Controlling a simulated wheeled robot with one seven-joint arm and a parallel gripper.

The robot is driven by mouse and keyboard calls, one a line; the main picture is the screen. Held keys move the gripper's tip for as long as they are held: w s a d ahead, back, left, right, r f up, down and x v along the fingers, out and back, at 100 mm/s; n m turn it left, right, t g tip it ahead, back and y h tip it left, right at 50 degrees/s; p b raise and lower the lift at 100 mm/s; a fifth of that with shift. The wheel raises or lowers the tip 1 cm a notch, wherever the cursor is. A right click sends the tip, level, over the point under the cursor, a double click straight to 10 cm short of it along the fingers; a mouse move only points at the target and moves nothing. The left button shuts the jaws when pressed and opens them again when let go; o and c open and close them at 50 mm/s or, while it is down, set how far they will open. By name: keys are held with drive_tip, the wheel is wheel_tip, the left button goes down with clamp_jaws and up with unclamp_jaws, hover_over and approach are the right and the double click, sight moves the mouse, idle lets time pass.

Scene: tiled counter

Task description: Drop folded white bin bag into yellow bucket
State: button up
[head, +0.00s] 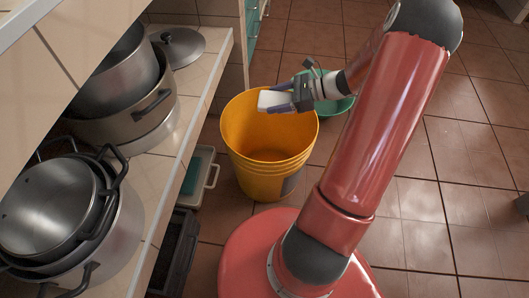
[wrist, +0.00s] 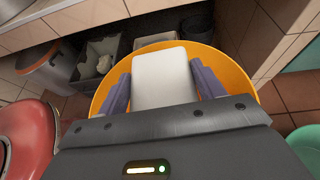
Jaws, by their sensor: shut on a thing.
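The folded white bin bag (head: 273,100) is between the fingers of my gripper (head: 278,99) in the head view. In the wrist view the bag (wrist: 163,78) is a pale block with a finger pressed against each side, and my gripper (wrist: 164,88) is shut on it. The yellow bucket (head: 262,172) stands upright on the floor. The bag is over the bucket's open mouth, near its far rim in the head view. In the wrist view the bucket's rim (wrist: 238,75) shows around and beneath the bag. The bag hides part of the bucket's inside.
A teal basin (head: 333,106) sits on the floor right behind the bucket. A counter with metal pots (head: 120,105) runs along the left. Below it are a lidded box (head: 202,176) and a dark crate (head: 176,250).

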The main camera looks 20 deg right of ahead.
drive_tip(key=shift+s+a+f, duration=0.25)
drive_tip(key=shift+a+f, duration=0.1)
drive_tip(key=shift+f, duration=0.25)
wheel_tip(320, 180, down, 5)
drive_tip(key=b, duration=0.6)
drive_tip(key=shift+f, duration=0.2)
drive_tip(key=o, duration=1)
drive_tip(key=shift+d, duration=0.1)
drive_tip(key=p+v, duration=0.1)
drive_tip(key=v, duration=0.6)
drive_tip(key=shift+s+d+r+p, duration=0.15)
drive_tip(key=shift+d+r+p, duration=0.05)
drive_tip(key=shift+d+p, duration=0.1)
